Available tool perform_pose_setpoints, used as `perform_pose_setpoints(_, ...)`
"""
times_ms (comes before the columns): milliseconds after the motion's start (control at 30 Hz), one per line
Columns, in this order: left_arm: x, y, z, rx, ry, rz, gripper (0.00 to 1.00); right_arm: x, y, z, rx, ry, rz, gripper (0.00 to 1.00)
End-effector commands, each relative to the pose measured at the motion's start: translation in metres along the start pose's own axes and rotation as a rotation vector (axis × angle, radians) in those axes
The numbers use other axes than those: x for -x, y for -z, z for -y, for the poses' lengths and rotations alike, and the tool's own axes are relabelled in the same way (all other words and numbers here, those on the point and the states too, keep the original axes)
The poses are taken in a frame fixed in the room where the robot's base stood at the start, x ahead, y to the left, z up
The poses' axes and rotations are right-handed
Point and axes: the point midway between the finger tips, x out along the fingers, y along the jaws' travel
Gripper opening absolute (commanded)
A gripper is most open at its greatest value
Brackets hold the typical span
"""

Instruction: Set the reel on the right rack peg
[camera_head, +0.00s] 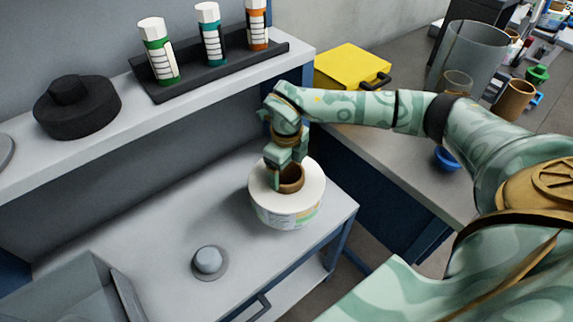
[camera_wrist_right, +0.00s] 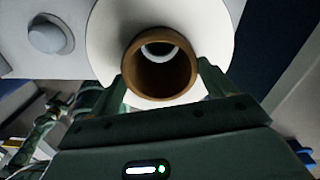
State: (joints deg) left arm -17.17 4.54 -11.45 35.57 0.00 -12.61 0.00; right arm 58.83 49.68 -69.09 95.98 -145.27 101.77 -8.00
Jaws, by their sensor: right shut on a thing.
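The reel (camera_head: 286,207) is a white roll with a printed label on its side and a brown core tube standing out of its top. It is over the right part of the grey bench. My right gripper (camera_head: 287,172) is shut on the core tube (camera_wrist_right: 158,65), with a finger at either side of it in the wrist view. A grey peg (camera_head: 208,259) with a round base stands bare on the bench, left of the reel; it also shows in the wrist view (camera_wrist_right: 47,36). Inside the tube a pale round shape shows; I cannot tell whether it is a peg.
A shelf (camera_head: 110,112) above the bench holds a black lidded object (camera_head: 77,106) and a tray with three labelled bottles (camera_head: 158,50). A clear box (camera_head: 75,292) is at the lower left. A side counter holds a yellow case (camera_head: 350,67) and a clear cylinder.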

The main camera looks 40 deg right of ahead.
Motion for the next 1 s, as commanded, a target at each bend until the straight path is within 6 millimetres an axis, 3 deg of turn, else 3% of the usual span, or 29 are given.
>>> perform_pose_setpoints(1000, -0.014, -0.005, -0.001, -0.001, -0.003, 0.011, 0.75, -0.032, -0.002, 0.0, 0.0, 0.0, 0.005, 0.11)
